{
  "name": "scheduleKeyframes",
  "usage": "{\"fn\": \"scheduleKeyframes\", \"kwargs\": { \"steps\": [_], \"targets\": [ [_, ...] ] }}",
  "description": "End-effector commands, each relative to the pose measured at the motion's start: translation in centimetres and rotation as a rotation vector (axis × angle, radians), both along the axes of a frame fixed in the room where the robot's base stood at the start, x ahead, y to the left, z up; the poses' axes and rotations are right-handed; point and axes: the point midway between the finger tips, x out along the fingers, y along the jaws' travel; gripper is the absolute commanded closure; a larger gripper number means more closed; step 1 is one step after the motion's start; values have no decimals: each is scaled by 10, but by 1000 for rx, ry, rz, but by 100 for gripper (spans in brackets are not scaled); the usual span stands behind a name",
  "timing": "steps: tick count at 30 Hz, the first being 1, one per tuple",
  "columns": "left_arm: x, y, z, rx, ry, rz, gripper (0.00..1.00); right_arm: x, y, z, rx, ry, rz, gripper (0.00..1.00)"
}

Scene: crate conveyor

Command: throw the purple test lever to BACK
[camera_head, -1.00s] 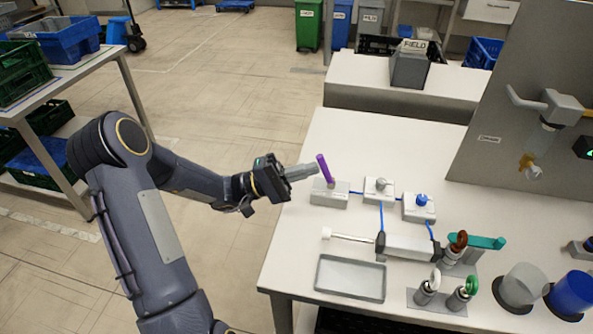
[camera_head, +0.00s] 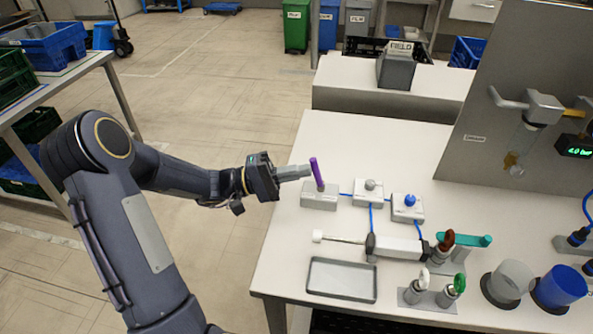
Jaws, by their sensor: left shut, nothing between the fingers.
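The purple test lever (camera_head: 316,174) stands up from a small grey block (camera_head: 319,197) at the left edge of the white bench. It leans a little to the left in the head view. My left gripper (camera_head: 307,170) is shut and empty, its fingertips just left of the lever's upper part. I cannot tell whether they touch it. My right gripper is not in view.
Two more grey blocks, with a grey knob (camera_head: 370,185) and a blue knob (camera_head: 409,200), stand right of the lever. A cylinder (camera_head: 398,248) with a rod, an empty tray (camera_head: 342,280) and several coloured valves lie nearer. A grey panel (camera_head: 490,140) rises at the right.

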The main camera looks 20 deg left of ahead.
Motion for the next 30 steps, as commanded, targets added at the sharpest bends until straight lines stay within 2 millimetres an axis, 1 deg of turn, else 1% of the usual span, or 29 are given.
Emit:
{"fn": "scheduleKeyframes", "kwargs": {
  "steps": [1, 6, 18, 24, 30],
  "targets": [
    [0, -2, 5, 28, 4, -2, 100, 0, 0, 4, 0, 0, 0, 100],
    [2, -9, 12, 156, 35, -2, 100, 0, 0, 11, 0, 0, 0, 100],
    [7, -27, 21, 461, 115, -1, 100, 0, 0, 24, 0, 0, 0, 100],
    [8, -33, 22, 557, 142, 0, 100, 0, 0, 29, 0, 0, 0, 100],
    [9, -36, 22, 607, 156, 0, 100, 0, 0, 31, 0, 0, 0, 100]
  ]
}}
